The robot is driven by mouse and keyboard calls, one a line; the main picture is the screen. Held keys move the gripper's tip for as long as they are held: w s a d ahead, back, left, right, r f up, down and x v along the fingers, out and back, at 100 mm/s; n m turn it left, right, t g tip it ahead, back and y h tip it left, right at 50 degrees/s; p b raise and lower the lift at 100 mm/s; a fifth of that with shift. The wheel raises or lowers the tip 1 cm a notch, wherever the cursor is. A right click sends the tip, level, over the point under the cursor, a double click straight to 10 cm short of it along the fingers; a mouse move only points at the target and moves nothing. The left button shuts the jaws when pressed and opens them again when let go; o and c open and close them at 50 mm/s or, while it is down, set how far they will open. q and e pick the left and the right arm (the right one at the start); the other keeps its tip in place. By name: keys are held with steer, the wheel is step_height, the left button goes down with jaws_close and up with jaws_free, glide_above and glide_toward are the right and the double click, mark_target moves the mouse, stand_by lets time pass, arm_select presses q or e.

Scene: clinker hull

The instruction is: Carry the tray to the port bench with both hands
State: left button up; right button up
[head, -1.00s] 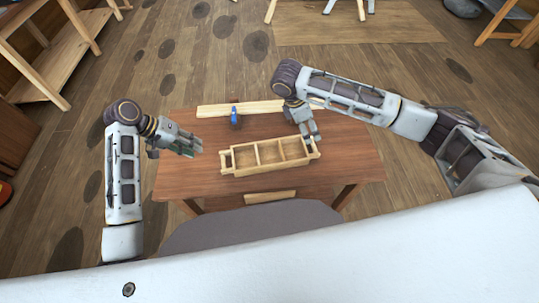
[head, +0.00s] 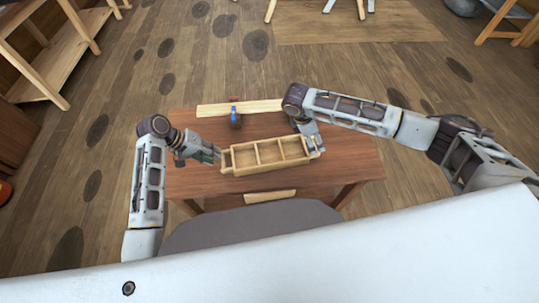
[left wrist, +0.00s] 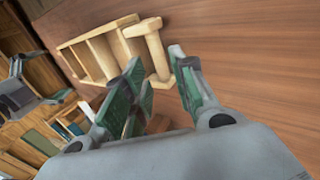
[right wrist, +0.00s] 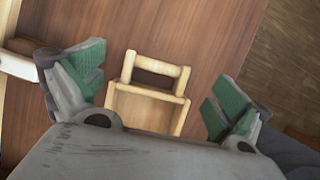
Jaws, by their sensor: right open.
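The tray (head: 268,169) is a long, light wooden box with several compartments and a bar handle at each end. It lies on the brown table (head: 200,182). My left gripper (head: 217,154) is at the tray's left end. My right gripper (head: 318,146) is over the tray's right end. In the right wrist view its fingers (right wrist: 160,85) are wide apart, with that end's handle (right wrist: 155,68) between and ahead of them.
A long pale plank (head: 262,106) lies along the table's far edge, with a blue and brown tool (head: 235,115) beside it. A wooden shelf unit (head: 60,55) stands at the far left. The table is clear to the right of the tray.

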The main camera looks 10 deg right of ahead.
arm_select(q)
steer(key=shift+x, duration=2.45)
arm_select(e)
steer(key=shift+x, duration=2.45)
